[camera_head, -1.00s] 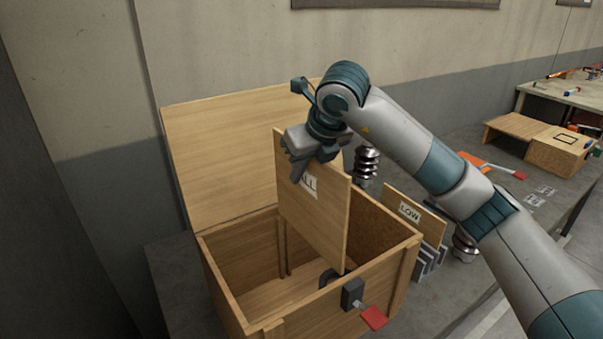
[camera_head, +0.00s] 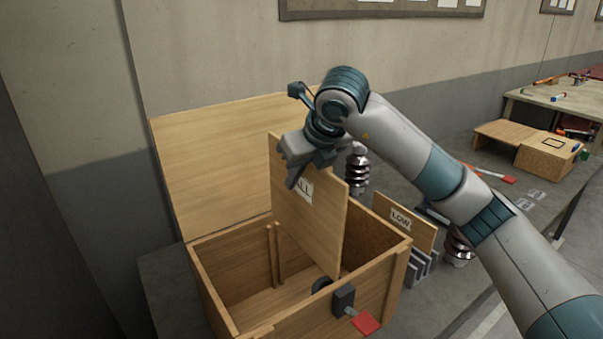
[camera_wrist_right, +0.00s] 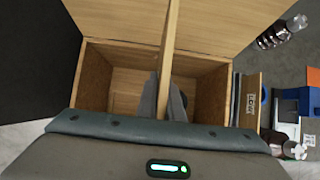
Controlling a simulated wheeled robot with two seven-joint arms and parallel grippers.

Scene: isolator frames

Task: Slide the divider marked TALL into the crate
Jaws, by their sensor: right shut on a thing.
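The wooden divider marked TALL (camera_head: 318,225) is upright, its lower part over or just inside the open crate (camera_head: 222,310); its exact depth is unclear. My right gripper (camera_head: 299,172) is shut on its top edge near the label. In the right wrist view the divider (camera_wrist_right: 168,45) shows edge-on between the fingers (camera_wrist_right: 165,100), with the crate (camera_wrist_right: 95,80) below. Two upright strips (camera_head: 273,255) stand on the crate's inner wall, left of the divider in the head view. The opposite inner wall is partly hidden. My left gripper is not in view.
The crate's lid (camera_head: 225,160) stands open behind. A dark latch with a red tab (camera_head: 366,323) is on the front wall. A panel marked LOW (camera_head: 403,222) stands in a grey rack right of the crate, near ribbed metal-like insulators (camera_head: 357,170).

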